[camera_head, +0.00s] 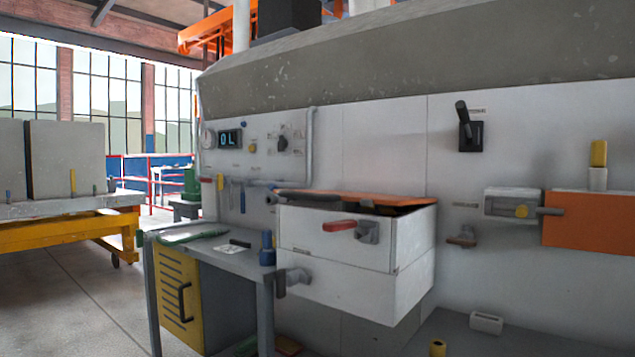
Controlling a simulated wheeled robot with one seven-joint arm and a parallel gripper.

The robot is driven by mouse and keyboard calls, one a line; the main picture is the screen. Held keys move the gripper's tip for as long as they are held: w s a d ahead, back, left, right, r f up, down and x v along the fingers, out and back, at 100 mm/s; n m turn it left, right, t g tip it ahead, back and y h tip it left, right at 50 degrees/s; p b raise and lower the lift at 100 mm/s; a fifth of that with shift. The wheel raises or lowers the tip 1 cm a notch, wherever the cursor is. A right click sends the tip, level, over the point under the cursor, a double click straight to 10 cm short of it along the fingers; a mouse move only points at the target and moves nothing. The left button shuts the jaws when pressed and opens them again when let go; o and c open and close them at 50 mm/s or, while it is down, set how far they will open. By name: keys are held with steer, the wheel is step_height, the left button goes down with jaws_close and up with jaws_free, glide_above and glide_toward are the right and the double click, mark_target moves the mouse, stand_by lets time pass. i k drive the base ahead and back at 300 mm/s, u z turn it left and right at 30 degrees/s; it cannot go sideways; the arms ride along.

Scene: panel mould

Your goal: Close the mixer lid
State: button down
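A white box (335,287) juts from the white wall panel at the middle of the view; I take it to be the mixer. An orange lid (350,198) lies nearly flat over its top. A dark gap shows under the lid towards the right, so it looks slightly raised there. A red handle (339,226) on a grey bracket sits on the box's front. The inside of the box is hidden. My gripper is not in view.
A grey workbench (225,256) with a yellow cabinet door (178,293) stands left of the box. A grey lever (293,278) sticks out at the box's lower left. An orange block (590,220) is on the right wall. Open floor (75,310) lies at left.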

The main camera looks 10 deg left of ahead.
mark_target(366, 200)
steer(key=k, duration=0.15)
steer(key=u, duration=1.05)
steer(key=i, duration=0.65)
steer(key=z, duration=0.05)
